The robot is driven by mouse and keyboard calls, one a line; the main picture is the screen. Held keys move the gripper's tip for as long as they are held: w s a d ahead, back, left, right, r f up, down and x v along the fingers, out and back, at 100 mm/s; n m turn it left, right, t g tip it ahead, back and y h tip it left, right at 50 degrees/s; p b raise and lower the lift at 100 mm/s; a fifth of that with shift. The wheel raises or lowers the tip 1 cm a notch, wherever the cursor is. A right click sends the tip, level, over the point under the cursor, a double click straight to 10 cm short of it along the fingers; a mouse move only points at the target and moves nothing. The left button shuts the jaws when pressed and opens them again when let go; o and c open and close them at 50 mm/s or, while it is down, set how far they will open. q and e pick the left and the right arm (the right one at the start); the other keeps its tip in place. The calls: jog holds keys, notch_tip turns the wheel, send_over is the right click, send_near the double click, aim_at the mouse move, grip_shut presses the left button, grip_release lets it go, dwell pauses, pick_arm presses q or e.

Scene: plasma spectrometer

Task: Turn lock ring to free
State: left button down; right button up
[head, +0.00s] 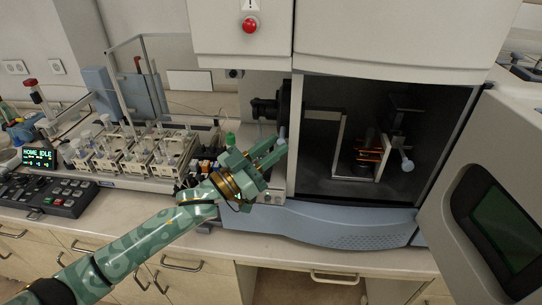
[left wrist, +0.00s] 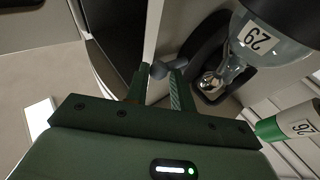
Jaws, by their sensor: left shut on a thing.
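My left gripper (head: 279,148) is at the left wall of the open instrument chamber, its fingers pointing to the upper right. In the left wrist view the two green fingers (left wrist: 158,88) are closed around a grey-blue knob handle (left wrist: 159,69). The handle reaches from a black ring (left wrist: 204,52), which I take as the lock ring; the fingers hide part of the handle. In the head view the black fitting (head: 267,107) is just above the fingertips. My right gripper is not in view.
The instrument door (head: 500,190) stands open at the right. Inside the chamber are a copper-coloured coil (head: 369,152) and another blue knob (head: 407,165). A sample rack (head: 140,155) and control panel (head: 45,195) stand left. A green-banded 26 piece (left wrist: 285,127) is near the wrist.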

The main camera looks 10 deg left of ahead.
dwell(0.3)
pick_arm(q)
jog(key=c, duration=1.2)
grip_release()
jog(key=shift+w+d+f, duration=0.1)
jog(key=b+v, duration=0.1)
jog(key=v, duration=1.5)
